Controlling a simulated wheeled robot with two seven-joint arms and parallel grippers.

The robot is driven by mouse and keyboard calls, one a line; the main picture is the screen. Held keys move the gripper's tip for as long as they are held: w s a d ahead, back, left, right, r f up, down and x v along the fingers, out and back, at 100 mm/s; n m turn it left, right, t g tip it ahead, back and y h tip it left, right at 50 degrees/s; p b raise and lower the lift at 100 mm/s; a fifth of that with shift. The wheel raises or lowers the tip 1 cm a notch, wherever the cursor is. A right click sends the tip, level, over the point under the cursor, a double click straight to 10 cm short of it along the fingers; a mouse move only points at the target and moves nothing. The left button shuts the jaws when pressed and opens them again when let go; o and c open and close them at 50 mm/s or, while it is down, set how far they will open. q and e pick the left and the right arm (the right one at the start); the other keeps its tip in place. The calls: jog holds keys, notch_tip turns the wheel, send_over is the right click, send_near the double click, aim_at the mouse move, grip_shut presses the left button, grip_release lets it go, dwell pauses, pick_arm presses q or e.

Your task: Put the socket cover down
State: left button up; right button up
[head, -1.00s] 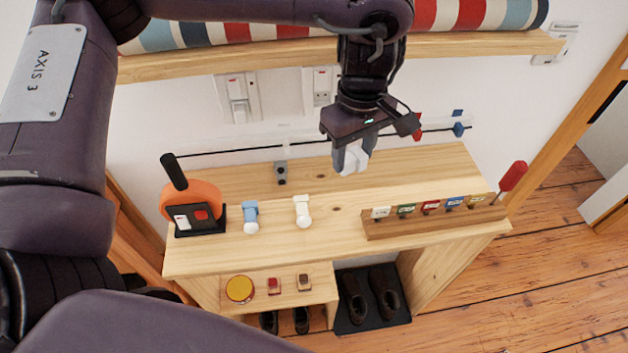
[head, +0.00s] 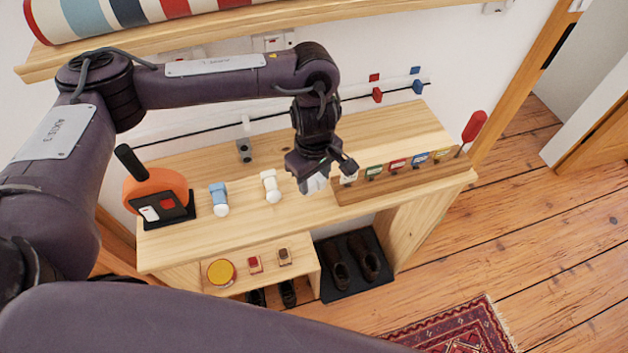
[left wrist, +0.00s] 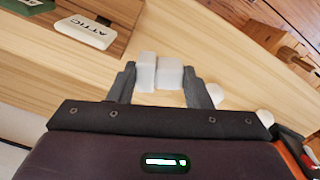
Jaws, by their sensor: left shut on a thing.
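My left gripper (head: 313,178) points down over the front middle of the wooden bench top (head: 390,125). It is shut on a white socket cover (head: 316,184). In the left wrist view the cover (left wrist: 158,73) shows as two pale blocks side by side between the fingers (left wrist: 160,88). It is close over the wood; I cannot tell whether it touches. A white fitting (head: 270,186) and a blue and white one (head: 218,199) lie on the bench to the left. My right gripper is not in view.
A wooden rack with coloured labels (head: 405,180) stands just right of the gripper; its ATTIC label (left wrist: 85,32) shows in the wrist view. An orange and black device (head: 155,191) stands at the left end. A lower shelf (head: 235,283) holds small items. Bare wood lies behind the gripper.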

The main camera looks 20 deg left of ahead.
pick_arm(q)
jog(key=shift+f, duration=0.95)
jog(key=shift+f, duration=0.15)
jog(key=o, duration=0.7)
jog(key=shift+c, duration=0.2)
